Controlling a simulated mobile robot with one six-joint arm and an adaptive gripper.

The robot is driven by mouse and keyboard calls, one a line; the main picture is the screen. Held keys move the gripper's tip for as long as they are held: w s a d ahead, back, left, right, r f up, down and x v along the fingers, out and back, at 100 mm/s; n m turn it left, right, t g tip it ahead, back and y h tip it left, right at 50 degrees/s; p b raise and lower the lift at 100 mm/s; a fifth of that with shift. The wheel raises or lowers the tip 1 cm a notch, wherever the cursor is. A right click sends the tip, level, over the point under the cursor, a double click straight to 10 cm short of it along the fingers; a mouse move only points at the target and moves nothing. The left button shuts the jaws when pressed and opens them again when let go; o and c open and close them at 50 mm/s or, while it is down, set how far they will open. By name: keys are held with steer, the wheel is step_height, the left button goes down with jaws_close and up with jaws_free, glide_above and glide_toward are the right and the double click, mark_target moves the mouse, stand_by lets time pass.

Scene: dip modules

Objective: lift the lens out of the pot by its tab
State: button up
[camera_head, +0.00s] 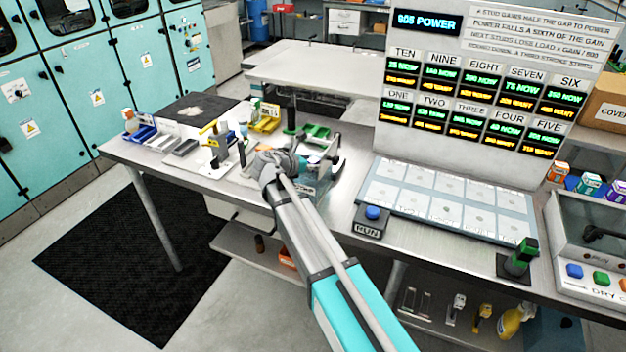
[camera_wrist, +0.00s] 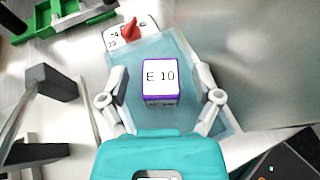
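In the wrist view, a block with a white top marked "E 10" and purple edges (camera_wrist: 161,82) sits over a translucent pale-blue pot or tray (camera_wrist: 190,58). I cannot tell whether this block is the lens's tab; no lens shows clearly. My gripper (camera_wrist: 163,80) has its two fingers spread, one on each side of the block, with gaps on both sides. In the head view, my gripper (camera_head: 275,160) is over the middle of the workbench, largely hidden by my own arm, and the block cannot be made out there.
A red pointer (camera_wrist: 130,30) on a numbered card stands at the pot's far side. A green tray (camera_wrist: 62,15) and a dark block on a post (camera_wrist: 52,82) lie left. In the head view, a RUN button (camera_head: 372,213) and a display board (camera_head: 470,90) stand right.

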jaws_close()
steer(key=shift+r, duration=0.15)
stand_by(0.4)
step_height(320, 180, up, 18)
steer(key=p, duration=1.8)
steer(key=shift+f, duration=0.2)
